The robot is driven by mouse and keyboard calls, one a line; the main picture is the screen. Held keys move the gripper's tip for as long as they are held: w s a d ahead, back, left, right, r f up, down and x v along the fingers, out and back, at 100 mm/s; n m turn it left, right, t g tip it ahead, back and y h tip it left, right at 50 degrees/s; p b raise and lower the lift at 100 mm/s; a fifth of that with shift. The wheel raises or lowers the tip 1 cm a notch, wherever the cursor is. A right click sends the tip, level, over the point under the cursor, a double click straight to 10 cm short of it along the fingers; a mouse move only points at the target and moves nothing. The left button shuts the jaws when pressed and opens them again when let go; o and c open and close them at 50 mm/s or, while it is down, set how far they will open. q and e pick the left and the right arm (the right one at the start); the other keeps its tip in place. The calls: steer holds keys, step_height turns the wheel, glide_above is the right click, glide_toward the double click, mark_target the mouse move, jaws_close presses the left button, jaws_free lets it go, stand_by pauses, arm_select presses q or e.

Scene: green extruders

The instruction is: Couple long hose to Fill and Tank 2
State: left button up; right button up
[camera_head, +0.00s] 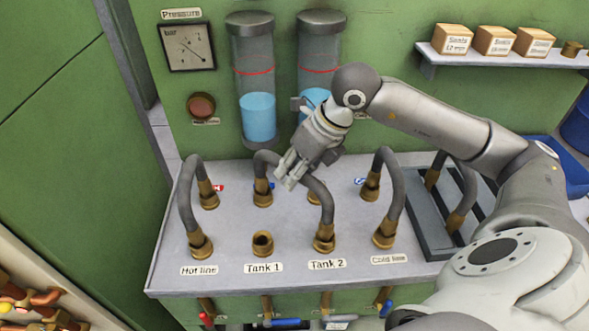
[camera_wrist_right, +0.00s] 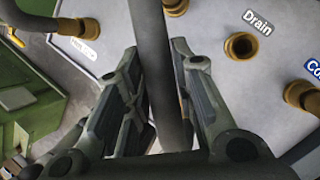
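A dark grey hose (camera_head: 318,188) with brass ends arches from the second back port (camera_head: 262,195), left of centre, to the Tank 2 port (camera_head: 323,240). Its ends appear seated on both ports. The back port's label is hidden, so I cannot read it as Fill. My right gripper (camera_head: 286,176) is at the hose's arch. In the right wrist view, the hose (camera_wrist_right: 158,60) runs between the two fingers (camera_wrist_right: 160,75). Slight gaps seem to show beside it, so I cannot tell whether they clamp it. My left gripper is out of view.
The Tank 1 port (camera_head: 262,243) is bare. The Drain port (camera_wrist_right: 242,46) is also bare. Another hose (camera_head: 186,195) arches at Hot line and another (camera_head: 396,185) at Cold line. A dark tray (camera_head: 427,222) with hoses is at right. Two glass tanks (camera_head: 252,75) stand behind.

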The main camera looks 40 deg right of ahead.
steer(key=o, duration=0.4)
steer(key=shift+r, duration=0.15)
steer(key=v, duration=1.2)
steer(key=shift+d, duration=0.1)
